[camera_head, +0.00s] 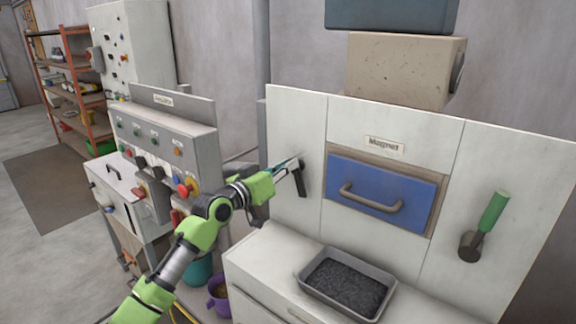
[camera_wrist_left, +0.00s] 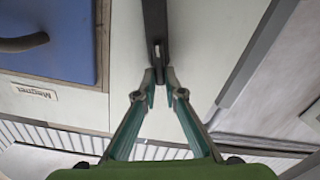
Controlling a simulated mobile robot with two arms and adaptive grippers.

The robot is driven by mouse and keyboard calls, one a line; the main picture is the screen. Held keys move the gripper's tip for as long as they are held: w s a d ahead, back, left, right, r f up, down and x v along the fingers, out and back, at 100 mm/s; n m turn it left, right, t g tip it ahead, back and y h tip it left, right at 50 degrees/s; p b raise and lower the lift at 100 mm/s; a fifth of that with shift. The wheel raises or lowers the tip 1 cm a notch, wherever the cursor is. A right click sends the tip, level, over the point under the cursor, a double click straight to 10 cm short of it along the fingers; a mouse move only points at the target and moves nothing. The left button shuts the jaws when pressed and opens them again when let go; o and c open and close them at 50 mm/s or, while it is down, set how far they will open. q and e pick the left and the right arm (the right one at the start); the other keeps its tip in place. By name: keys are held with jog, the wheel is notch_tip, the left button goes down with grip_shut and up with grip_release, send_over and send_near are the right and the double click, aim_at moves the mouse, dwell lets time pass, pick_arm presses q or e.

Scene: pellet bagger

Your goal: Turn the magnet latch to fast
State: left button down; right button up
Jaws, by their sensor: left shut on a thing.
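The magnet latch (camera_head: 301,182) is a dark lever on the white panel, left of the blue magnet drawer (camera_head: 367,193). In the head view it hangs nearly straight down. My left gripper (camera_head: 292,164) is at its upper end. In the left wrist view the dark latch bar (camera_wrist_left: 154,28) runs up from between the fingertips of my left gripper (camera_wrist_left: 159,84), which are shut on its end. The fingers partly hide that end. The drawer front also shows in the left wrist view (camera_wrist_left: 50,55), with its dark handle. My right gripper is out of view.
A lever with a green grip (camera_head: 493,212) is on the panel's right side. A grey tray (camera_head: 303,283) of dark pellets sits on the ledge below the drawer. A control console (camera_head: 205,150) with knobs stands at the left, close to my left arm.

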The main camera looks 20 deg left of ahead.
pick_arm(q)
jog(key=shift+w+a+f+n+p, duration=0.2)
jog(key=shift+n+p, duration=0.55)
jog(key=shift+n, duration=1.7)
jog(key=shift+s+a+f+n+p, duration=0.1)
jog(key=shift+a+f+n+p, duration=0.4)
jog(key=shift+n, duration=1.9)
jog(key=shift+w+d+f+n+p, duration=0.15)
jog(key=shift+n+p, duration=0.8)
jog(key=shift+n, duration=1.5)
jog(key=shift+a, duration=0.1)
jog(key=c, duration=2.1)
grip_release()
jog(key=shift+c, duration=0.2)
jog(key=shift+s, duration=0.1)
jog(key=v, duration=1.1)
jog(key=shift+s+a, duration=0.15)
jog(key=shift+s, duration=0.25)
